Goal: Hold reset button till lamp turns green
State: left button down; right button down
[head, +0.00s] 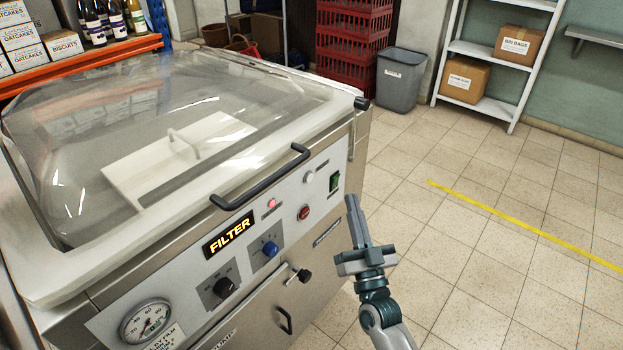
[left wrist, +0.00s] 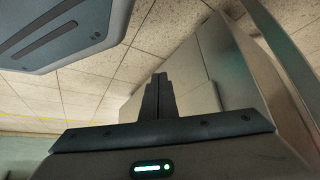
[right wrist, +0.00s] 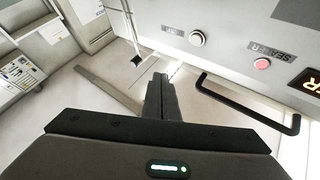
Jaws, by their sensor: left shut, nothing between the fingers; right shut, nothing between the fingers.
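The machine's front panel (head: 287,230) has a lit red lamp (head: 271,203), a red button (head: 304,213) and a pale round button (head: 309,177). I cannot read which one is marked reset. In the right wrist view the lit red lamp (right wrist: 262,64) is labelled SEALER, and the pale button (right wrist: 196,38) has a label too small to read. My right gripper (head: 350,201) is shut and empty, to the right of the panel, touching no button; its closed fingers show in the right wrist view (right wrist: 158,78). My left gripper (left wrist: 159,78) is shut and empty, outside the head view.
The display (head: 229,238) reads FILTER. A black handle (head: 262,178) juts out in front of the clear lid (head: 90,110). A green switch (head: 334,181), a blue knob (head: 270,249) and a gauge (head: 146,322) share the panel.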

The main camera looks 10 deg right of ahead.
aim_at(309, 178)
pick_arm(q)
jog(key=shift+f, duration=0.1)
pick_arm(e)
jog(key=shift+w+a, duration=0.1)
